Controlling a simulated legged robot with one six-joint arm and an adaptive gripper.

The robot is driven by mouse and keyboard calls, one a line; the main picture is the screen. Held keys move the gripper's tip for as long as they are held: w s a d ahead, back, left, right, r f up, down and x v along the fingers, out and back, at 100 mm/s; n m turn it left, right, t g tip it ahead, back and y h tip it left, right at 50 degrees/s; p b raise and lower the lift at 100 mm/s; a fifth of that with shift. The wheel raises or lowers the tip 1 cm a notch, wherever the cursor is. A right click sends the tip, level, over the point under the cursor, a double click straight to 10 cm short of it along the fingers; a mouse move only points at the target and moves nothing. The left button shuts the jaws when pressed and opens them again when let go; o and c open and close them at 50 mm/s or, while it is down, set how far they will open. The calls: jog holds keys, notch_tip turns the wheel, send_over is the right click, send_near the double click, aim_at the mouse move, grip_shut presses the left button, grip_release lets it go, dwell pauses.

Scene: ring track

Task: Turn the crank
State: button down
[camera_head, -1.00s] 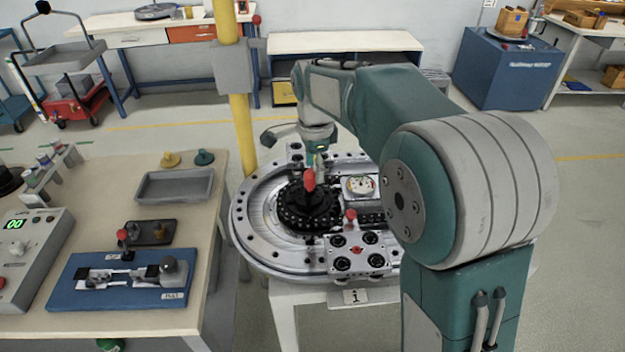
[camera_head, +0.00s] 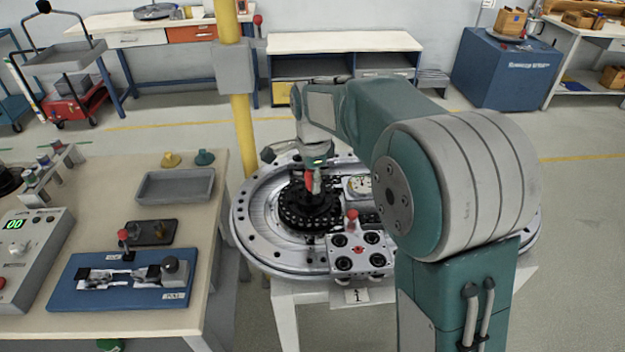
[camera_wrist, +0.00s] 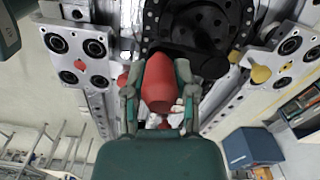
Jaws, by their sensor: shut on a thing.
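The crank's red knob (camera_wrist: 163,84) sits between the two fingers of my gripper (camera_wrist: 158,92) in the wrist view, and the fingers are shut on it. In the head view my gripper (camera_head: 314,182) points down over the crank's black toothed hub (camera_head: 305,212), with a bit of red showing between the fingers. The hub lies on the left part of the silver oval ring track (camera_head: 252,232). In the wrist view the black hub (camera_wrist: 200,30) is just beyond the knob. The crank's arm is mostly hidden by my gripper.
A silver carriage block with black rollers (camera_head: 358,258) and a red-topped lever (camera_head: 352,216) stand in front of the hub. A yellow post (camera_head: 243,130) rises behind the track. A bench (camera_head: 130,230) with devices is at left.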

jog(key=shift+d+f+n, duration=0.15)
jog(key=shift+f+n, duration=0.05)
jog(key=shift+n, duration=0.5)
dwell(0.5)
jog(key=w+d+n, duration=0.4)
jog(key=w+n, duration=0.3)
jog(key=n, duration=1.3)
jog(key=shift+w+d+n, duration=0.3)
jog(key=shift+w+d, duration=0.1)
dwell(0.4)
dwell(0.4)
jog(key=shift+c, duration=2.1)
grip_release()
jog(key=shift+r, duration=0.1)
